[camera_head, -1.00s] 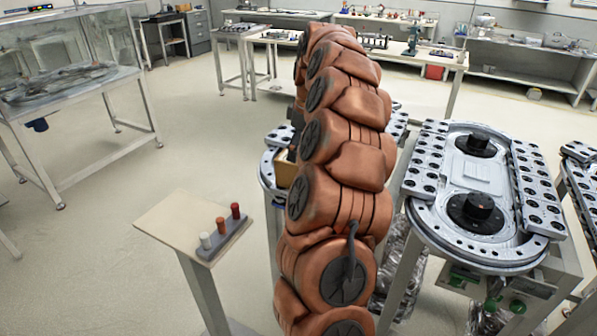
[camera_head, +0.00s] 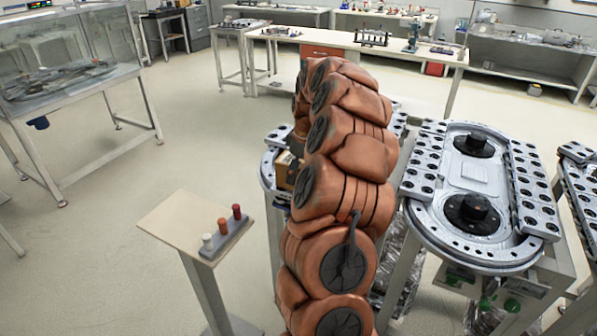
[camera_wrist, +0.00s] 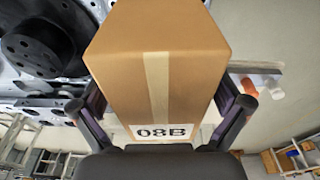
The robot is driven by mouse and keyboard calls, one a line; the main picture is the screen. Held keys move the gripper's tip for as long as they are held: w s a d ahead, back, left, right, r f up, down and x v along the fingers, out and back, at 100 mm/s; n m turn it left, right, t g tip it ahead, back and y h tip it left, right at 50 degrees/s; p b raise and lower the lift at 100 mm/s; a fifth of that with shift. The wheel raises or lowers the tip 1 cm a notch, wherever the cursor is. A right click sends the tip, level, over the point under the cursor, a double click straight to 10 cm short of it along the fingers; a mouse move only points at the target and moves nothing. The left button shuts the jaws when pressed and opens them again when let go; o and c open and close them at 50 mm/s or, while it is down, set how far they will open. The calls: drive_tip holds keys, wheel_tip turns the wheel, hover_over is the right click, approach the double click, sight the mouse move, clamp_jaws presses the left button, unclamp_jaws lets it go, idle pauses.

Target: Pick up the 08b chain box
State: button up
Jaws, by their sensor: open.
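The 08b chain box (camera_wrist: 158,75) is a brown cardboard box with a pale tape strip and a white 08B label, large in the wrist view. My gripper (camera_wrist: 165,112) is open, with one dark finger on either side of the box. I cannot tell whether the fingers touch its sides. In the head view a small part of the box (camera_head: 286,170) shows at the left edge of my arm, above the ring track table (camera_head: 268,178). My arm hides most of the box, and the gripper is hardly visible there.
A second ring track table (camera_head: 470,190) stands to the right. A small beige stand (camera_head: 175,222) with a holder of white, orange and red pegs (camera_head: 224,238) is at front left. A glass-walled case (camera_head: 75,75) is at far left. The floor between is clear.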

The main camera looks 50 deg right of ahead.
drive_tip(key=c, duration=1.8)
drive_tip(key=shift+c, duration=0.3)
drive_tip(key=shift+r, duration=0.15)
